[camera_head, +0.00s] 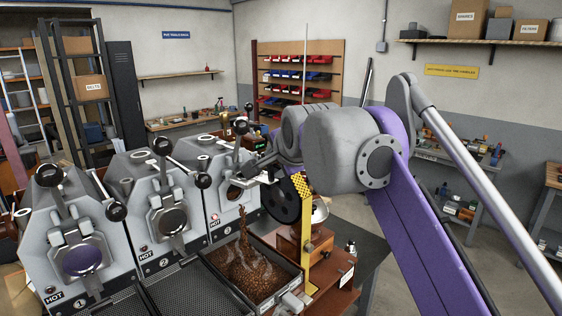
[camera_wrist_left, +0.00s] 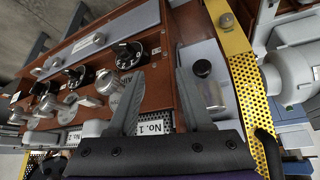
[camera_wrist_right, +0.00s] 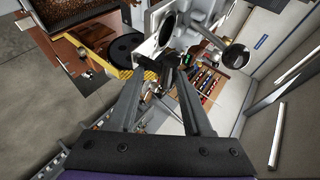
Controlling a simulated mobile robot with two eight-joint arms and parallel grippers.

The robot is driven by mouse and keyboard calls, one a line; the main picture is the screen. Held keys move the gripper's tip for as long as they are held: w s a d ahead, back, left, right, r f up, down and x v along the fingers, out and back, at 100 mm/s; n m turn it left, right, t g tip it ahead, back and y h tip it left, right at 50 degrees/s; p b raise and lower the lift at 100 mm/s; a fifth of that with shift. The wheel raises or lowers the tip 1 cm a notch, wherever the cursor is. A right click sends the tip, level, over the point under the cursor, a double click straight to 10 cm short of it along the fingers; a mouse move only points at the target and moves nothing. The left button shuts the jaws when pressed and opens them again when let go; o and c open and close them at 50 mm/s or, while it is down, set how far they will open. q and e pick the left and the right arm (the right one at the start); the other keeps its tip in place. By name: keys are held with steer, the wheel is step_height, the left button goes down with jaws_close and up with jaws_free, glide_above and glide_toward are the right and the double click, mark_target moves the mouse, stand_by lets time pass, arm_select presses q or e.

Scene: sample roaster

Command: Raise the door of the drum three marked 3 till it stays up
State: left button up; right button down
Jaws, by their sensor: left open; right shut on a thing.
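Drum three (camera_head: 222,196) is the rightmost of the three grey roaster drums in the head view. A dark opening shows at its front, and brown beans (camera_head: 245,240) pour from it into the tray below. My right gripper (camera_head: 256,172) is at the drum's front, beside the opening. In the right wrist view its fingers (camera_wrist_right: 170,68) are shut on a dark part, apparently the door handle. The fingers and arm hide most of the door, so its exact height is unclear. My left gripper (camera_wrist_left: 157,98) is open and empty over a wooden panel, and out of the head view.
Drum two (camera_head: 155,215) and drum one (camera_head: 75,245) stand to the left, with ball-ended levers. A yellow perforated post (camera_head: 312,245) and a black wheel (camera_head: 281,200) are close to my right gripper. The wooden panel (camera_wrist_left: 160,55) carries several knobs.

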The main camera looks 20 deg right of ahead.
steer(key=c, duration=0.7)
jaws_free()
steer(key=shift+w+a+f, duration=0.15)
steer(key=shift+w+a, duration=0.15)
steer(key=shift+w, duration=0.05)
steer(key=shift+c, duration=0.2)
steer(key=shift+w, duration=0.2)
arm_select(q)
steer(key=shift+w+f, duration=0.1)
steer(key=shift+w, duration=0.05)
steer(key=shift+w+a+f, duration=0.1)
steer(key=shift+w+a, duration=0.15)
steer(key=shift+w, duration=0.3)
arm_select(e)
steer(key=d+v, duration=0.1)
steer(key=v, duration=1)
steer(key=shift+a, duration=0.35)
arm_select(q)
steer(key=shift+s, duration=0.1)
arm_select(e)
steer(key=shift+s, duration=0.25)
